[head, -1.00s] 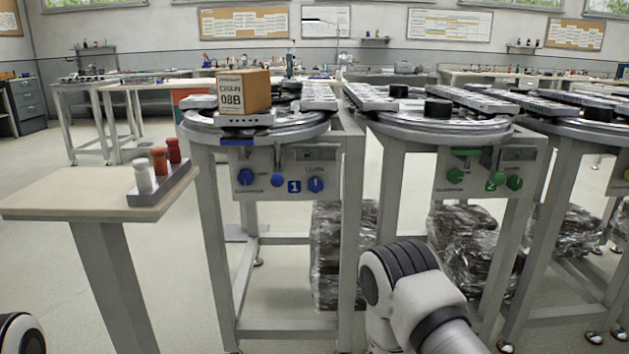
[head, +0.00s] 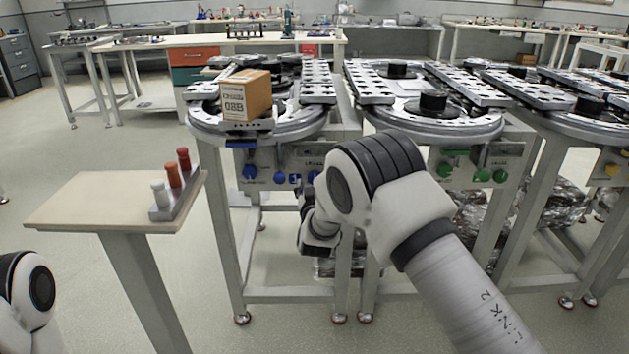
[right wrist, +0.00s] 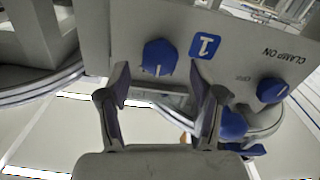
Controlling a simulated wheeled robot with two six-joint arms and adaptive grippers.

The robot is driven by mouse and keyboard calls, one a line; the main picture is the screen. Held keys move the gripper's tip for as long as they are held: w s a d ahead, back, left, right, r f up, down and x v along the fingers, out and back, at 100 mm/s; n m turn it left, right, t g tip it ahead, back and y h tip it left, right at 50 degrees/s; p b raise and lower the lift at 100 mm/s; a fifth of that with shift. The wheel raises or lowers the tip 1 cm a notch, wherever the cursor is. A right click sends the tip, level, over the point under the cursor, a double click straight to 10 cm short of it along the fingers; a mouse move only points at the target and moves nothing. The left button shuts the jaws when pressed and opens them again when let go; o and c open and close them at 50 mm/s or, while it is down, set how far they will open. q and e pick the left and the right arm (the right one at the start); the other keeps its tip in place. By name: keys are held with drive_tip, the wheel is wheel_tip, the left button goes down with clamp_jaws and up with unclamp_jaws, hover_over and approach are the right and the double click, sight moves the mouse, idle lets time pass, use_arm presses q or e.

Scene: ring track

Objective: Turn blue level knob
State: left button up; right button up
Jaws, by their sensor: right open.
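The blue level knob (right wrist: 158,57) is on the grey front panel of station 1, beside the blue "1" sign (right wrist: 205,46). The right wrist view shows the panel upside down. My right gripper (right wrist: 158,73) is open, with the knob between and just beyond its two fingertips; I see no clear contact. In the head view the level knob (head: 313,177) shows just above my right wrist, at the right of the "1" sign. My right forearm hides part of the panel there. The blue clamp knob (right wrist: 272,90) is farther right in the wrist view. My left gripper is out of view.
A cardboard box (head: 246,97) sits on the round track above the panel. A small side table (head: 90,205) with a rack of shakers (head: 178,190) stands at left. Station 2 with green knobs (head: 482,175) is at right. Another blue part (right wrist: 232,123) lies beside my right finger.

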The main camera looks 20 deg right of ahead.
drive_tip(key=shift+x, duration=1)
drive_tip(key=c, duration=1.1)
drive_tip(key=shift+c, duration=0.2)
drive_tip(key=shift+m, duration=0.5)
drive_tip(key=m, duration=0.4)
drive_tip(key=shift+s+m, duration=0.1)
drive_tip(key=shift+m, duration=0.2)
drive_tip(key=m+b, duration=0.1)
drive_tip(key=m, duration=0.5)
drive_tip(key=m+b, duration=0.2)
drive_tip(key=m, duration=0.4)
drive_tip(key=m+b, duration=0.1)
drive_tip(key=m, duration=0.5)
drive_tip(key=shift+d+f, duration=0.15)
drive_tip(key=shift+f, duration=0.15)
